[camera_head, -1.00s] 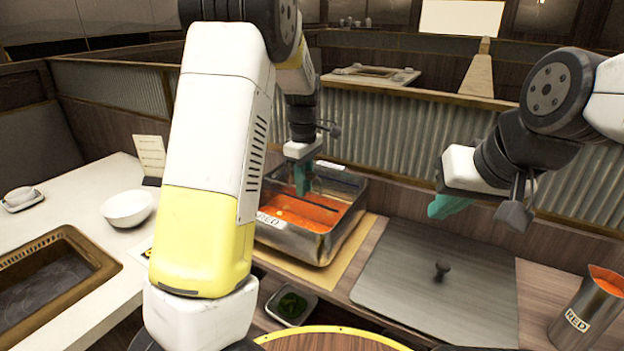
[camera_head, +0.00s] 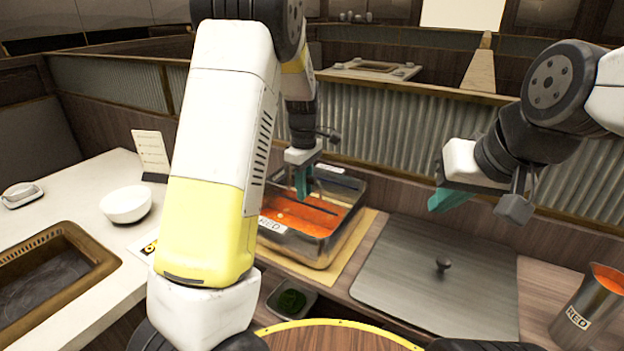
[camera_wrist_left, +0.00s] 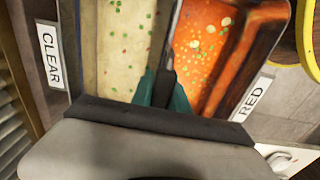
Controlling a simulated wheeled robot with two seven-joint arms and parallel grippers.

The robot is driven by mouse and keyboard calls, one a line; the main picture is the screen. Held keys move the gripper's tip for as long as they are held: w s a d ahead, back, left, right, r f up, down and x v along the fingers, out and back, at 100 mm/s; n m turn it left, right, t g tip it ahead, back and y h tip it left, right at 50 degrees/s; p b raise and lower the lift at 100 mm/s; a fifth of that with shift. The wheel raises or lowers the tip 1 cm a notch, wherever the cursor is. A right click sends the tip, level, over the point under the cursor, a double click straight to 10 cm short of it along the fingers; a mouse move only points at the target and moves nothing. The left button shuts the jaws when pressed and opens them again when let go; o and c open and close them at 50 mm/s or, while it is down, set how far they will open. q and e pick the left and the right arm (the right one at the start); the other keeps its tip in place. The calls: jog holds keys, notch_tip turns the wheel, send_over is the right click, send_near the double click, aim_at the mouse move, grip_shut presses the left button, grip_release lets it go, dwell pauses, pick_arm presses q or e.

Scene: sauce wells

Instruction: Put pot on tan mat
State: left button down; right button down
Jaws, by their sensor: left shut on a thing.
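The pot (camera_head: 318,247) is a rectangular metal vessel with a divider between clear and red broth. In the head view it is over the tan mat (camera_head: 352,262), whose strip shows along its right and front sides. I cannot tell whether its base touches the mat. My left gripper (camera_head: 303,182) reaches down into the pot from above. In the left wrist view its teal fingers (camera_wrist_left: 163,90) are shut on the divider, with the CLEAR side left and the RED side right. My right gripper (camera_head: 452,199) hangs empty above the counter at right; its jaw gap is unclear.
A flat metal lid (camera_head: 410,280) with a knob lies right of the mat. A metal jug (camera_head: 588,310) labelled RED stands at far right. A small dish of greens (camera_head: 291,301) is in front. A white bowl (camera_head: 126,205) is left. A corrugated partition (camera_head: 400,150) stands behind.

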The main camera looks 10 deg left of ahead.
pick_arm(q)
jog(key=shift+f, duration=0.3)
dwell(0.7)
jog(key=shift+c, duration=2)
grip_release()
jog(key=shift+f, duration=0.1)
jog(key=shift+r, duration=0.2)
jog(key=shift+r, duration=5.4)
